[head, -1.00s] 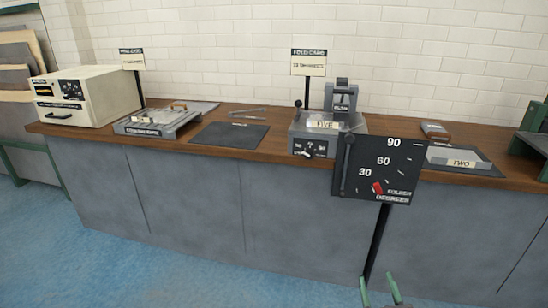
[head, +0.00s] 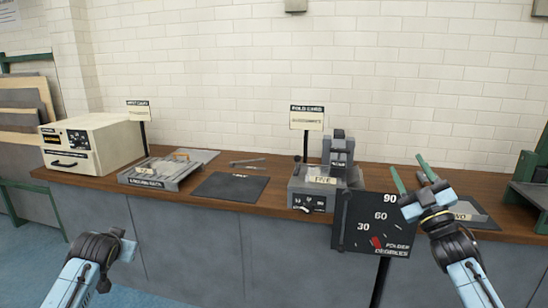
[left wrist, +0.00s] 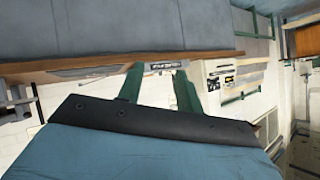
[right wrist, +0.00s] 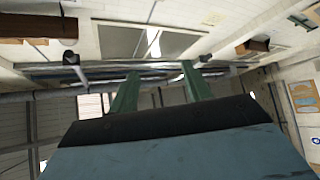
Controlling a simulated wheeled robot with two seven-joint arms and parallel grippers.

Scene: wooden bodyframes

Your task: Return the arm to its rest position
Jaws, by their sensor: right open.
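My right gripper (head: 407,163) is raised at the right of the head view, in front of the counter and the plate labelled TWO. Its green fingers point up, apart and empty. In the right wrist view its fingers (right wrist: 158,70) are spread against the ceiling and high wall. My left arm (head: 92,258) comes in at the lower left of the head view, with its gripper not visible there. In the left wrist view my left gripper (left wrist: 158,75) has its green fingers apart, with nothing between them; the counter appears upside down beyond.
A wooden counter (head: 270,204) runs across the view. It carries a cream box machine (head: 112,142), a grey flat tool (head: 160,176), a dark mat (head: 230,187) and a grey folder machine (head: 298,184). A black angle dial (head: 350,215) stands in front, close to my right gripper.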

